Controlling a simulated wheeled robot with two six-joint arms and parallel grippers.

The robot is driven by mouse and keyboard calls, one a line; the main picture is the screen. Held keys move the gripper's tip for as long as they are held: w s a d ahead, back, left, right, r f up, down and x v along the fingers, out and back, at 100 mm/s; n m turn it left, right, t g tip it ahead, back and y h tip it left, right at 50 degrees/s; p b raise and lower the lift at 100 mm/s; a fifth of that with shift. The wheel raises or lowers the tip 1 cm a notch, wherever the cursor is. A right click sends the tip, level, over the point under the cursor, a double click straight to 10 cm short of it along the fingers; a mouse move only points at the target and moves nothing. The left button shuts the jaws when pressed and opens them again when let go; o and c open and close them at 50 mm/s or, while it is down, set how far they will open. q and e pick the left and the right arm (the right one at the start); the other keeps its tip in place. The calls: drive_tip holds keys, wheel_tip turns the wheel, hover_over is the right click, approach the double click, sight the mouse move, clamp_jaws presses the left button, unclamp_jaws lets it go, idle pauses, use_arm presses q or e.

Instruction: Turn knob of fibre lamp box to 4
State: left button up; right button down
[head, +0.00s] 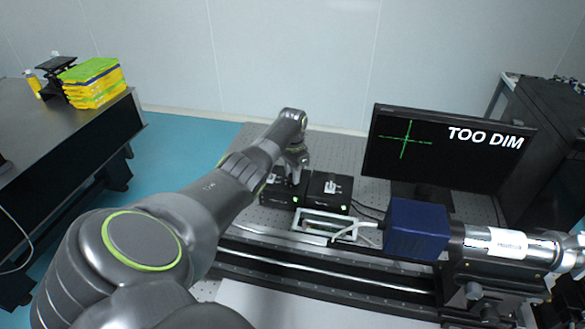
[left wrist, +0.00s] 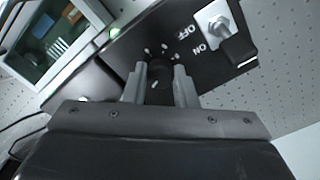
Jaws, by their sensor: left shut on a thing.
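The fibre lamp box is a black box (left wrist: 125,50) with white dial marks, a silver toggle switch (left wrist: 213,24) labelled OFF and ON, and a small green light (left wrist: 114,31). Its dark knob (left wrist: 159,70) sits between the fingers of my left gripper (left wrist: 160,80), which is shut on it in the left wrist view. The number at the knob's pointer cannot be read. In the head view my left gripper (head: 294,176) reaches down onto the left of two black boxes, and the knob is hidden there.
A second black box (head: 328,192) stands just right of the gripper. A monitor (head: 440,148) reads "TOO DIM" beside a green cross. A white-framed device (head: 325,226), a rail (head: 320,268) and a blue block (head: 416,229) lie nearer. Bare perforated tabletop (head: 345,155) shows behind the boxes.

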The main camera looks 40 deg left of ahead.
use_arm(q)
drive_tip(key=m, duration=0.5)
drive_tip(key=shift+w+r+m, duration=0.1)
drive_tip(key=shift+m, duration=0.2)
drive_tip(key=m+b, duration=0.1)
drive_tip(key=m, duration=0.3)
drive_tip(key=m+b, duration=0.1)
drive_tip(key=m, duration=0.4)
drive_tip(key=shift+m, duration=0.4)
drive_tip(key=m, duration=0.5)
drive_tip(key=shift+b, duration=0.4)
drive_tip(key=shift+m, duration=0.3)
drive_tip(key=o, duration=1)
